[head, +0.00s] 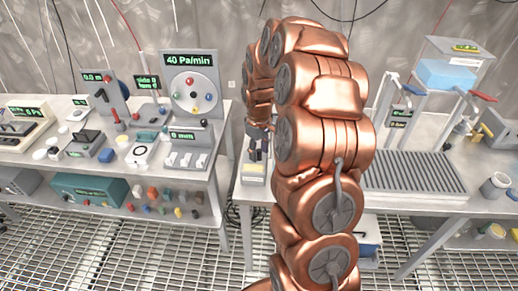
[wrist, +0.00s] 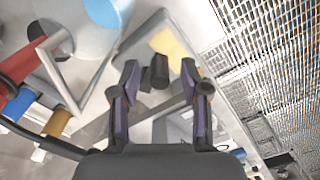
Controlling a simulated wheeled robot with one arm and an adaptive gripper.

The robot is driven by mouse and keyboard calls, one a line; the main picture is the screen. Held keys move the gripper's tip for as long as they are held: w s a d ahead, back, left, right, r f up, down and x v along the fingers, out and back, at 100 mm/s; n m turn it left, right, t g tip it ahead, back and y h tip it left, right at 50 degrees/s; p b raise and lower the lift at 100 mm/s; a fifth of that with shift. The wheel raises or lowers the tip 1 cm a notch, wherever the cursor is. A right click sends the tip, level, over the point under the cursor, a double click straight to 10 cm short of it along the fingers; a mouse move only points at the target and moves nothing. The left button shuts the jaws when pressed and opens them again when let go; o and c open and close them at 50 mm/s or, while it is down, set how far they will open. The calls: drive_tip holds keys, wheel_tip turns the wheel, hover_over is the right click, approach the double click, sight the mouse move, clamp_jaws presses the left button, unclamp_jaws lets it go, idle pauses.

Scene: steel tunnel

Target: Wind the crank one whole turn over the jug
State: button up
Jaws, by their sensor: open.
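My gripper (wrist: 165,80) is open, with its two purple-grey fingers apart. A short dark upright knob (wrist: 155,72), which looks like the crank's handle, stands between the fingertips, with no clear contact. A grey bar by the knob is partly hidden by the fingers. In the head view my gripper (head: 258,148) points down above a pale stand with a yellow panel (head: 253,170); this yellow panel also shows in the wrist view (wrist: 175,45). I cannot make out the jug for certain. My copper arm hides much of the middle of the head view.
A left bench (head: 225,125) carries gauges and switches, with a teal box (head: 88,190) below. The grated floor (head: 150,260) is open in front.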

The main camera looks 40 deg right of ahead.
drive_tip(key=shift+f, duration=0.15)
drive_tip(key=shift+c, duration=0.2)
clamp_jaws()
drive_tip(key=shift+b, duration=0.3)
